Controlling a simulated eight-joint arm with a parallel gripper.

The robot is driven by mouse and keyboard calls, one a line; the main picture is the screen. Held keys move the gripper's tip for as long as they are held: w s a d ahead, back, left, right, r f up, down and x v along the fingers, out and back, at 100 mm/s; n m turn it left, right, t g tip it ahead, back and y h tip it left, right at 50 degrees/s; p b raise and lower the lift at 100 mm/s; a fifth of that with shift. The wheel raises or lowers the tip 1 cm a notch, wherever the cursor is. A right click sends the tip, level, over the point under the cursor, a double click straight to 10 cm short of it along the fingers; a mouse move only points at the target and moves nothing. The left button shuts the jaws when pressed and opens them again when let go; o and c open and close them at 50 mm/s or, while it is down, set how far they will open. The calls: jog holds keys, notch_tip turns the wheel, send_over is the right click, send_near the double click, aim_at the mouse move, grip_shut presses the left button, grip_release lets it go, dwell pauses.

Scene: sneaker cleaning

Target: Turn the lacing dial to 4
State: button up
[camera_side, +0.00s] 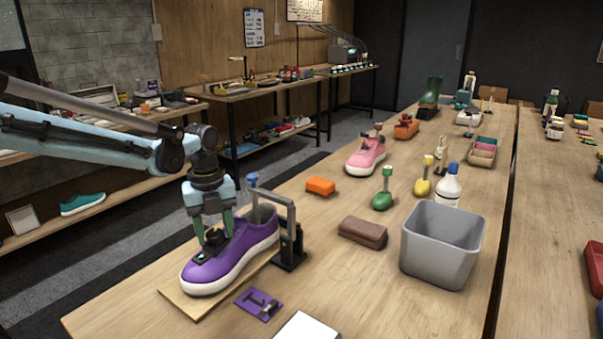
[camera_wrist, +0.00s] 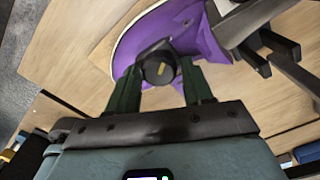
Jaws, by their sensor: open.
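The purple sneaker (camera_side: 232,255) with a white sole lies on a wooden board, toe toward the front left. Its dark round lacing dial (camera_wrist: 160,66) sits on top of the shoe and carries a short yellow mark. No numbers on it can be read. My gripper (camera_side: 214,236) points down over the shoe in the side view. In the wrist view its two green fingers (camera_wrist: 158,76) stand open on either side of the dial. I cannot tell whether they touch it. In the side view the fingers partly hide the dial.
A dark clamp stand (camera_side: 290,245) rises close beside the shoe's right side. A purple card (camera_side: 258,304) lies in front. An orange block (camera_side: 320,186), a brown block (camera_side: 363,232) and a grey bin (camera_side: 425,259) stand to the right.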

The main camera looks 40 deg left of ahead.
notch_tip(320, 180, up, 12)
dwell(0.6)
jog(key=n+t, duration=0.3)
jog(key=n, duration=0.8)
send_near(214, 235)
jog(key=s+d+r, duration=0.1)
jog(key=s+d, duration=0.1)
jog(key=d, duration=0.1)
jog(key=s+d+f+n+t, duration=0.2)
jog(key=s+f+n+t, duration=0.2)
jog(key=n, duration=0.8)
jog(key=shift+s+d+f+n, duration=0.15)
jog(key=shift+s+f+n, duration=0.25)
jog(key=shift+s+f, duration=0.25)
jog(key=shift+w, duration=0.2)
